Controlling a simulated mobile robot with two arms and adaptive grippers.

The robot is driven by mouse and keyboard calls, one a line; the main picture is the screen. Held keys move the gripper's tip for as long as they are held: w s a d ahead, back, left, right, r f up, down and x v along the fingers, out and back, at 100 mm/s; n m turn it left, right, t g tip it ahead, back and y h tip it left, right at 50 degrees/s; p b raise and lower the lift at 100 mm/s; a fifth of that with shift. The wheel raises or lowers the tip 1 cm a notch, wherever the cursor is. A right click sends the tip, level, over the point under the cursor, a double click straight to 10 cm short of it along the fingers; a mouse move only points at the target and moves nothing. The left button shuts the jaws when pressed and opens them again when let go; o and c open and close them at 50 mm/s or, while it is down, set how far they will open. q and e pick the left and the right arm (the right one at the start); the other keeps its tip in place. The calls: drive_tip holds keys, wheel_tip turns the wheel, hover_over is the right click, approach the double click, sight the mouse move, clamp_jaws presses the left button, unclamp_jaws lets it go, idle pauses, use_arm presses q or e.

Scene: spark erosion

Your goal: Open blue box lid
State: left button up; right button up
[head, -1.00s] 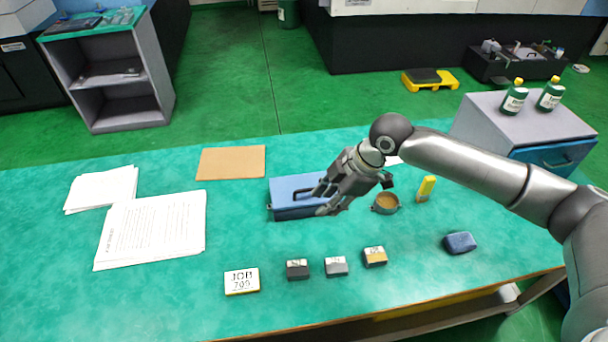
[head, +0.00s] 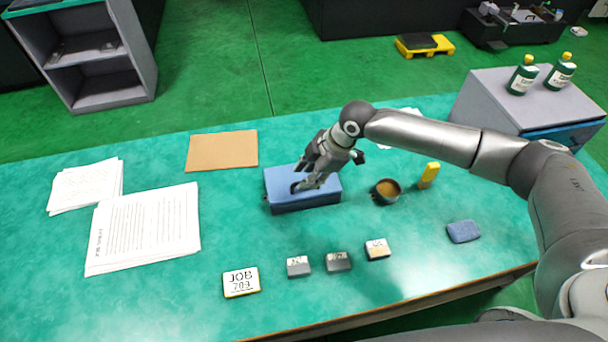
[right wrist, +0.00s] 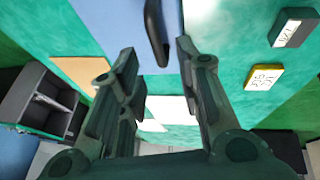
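The blue box (head: 320,199) stands shut on the green table, with a dark handle on its lid. Its blue lid (right wrist: 110,18) and the dark handle (right wrist: 156,32) fill the top of the right wrist view. My right gripper (head: 303,187) is over the lid at the handle. In the right wrist view its two fingers (right wrist: 158,65) are apart, and the handle lies between and just beyond their tips. I cannot tell whether either finger touches it. My left gripper does not show.
A brown cup (head: 386,191) and a yellow bottle (head: 429,175) stand right of the box. Several small blocks (head: 338,262) and a JOB sign (head: 241,282) lie in front. Papers (head: 145,228) and a brown board (head: 222,150) lie to the left. A blue pad (head: 463,232) lies at the right.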

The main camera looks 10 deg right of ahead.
drive_tip(key=x, duration=0.2)
drive_tip(key=shift+a+f, duration=0.1)
drive_tip(key=shift+f, duration=0.15)
drive_tip(key=shift+c, duration=0.8)
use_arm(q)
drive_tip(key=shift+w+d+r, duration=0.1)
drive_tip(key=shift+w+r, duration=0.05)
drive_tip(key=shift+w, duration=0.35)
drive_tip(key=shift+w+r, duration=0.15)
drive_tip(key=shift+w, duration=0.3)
use_arm(e)
clamp_jaws()
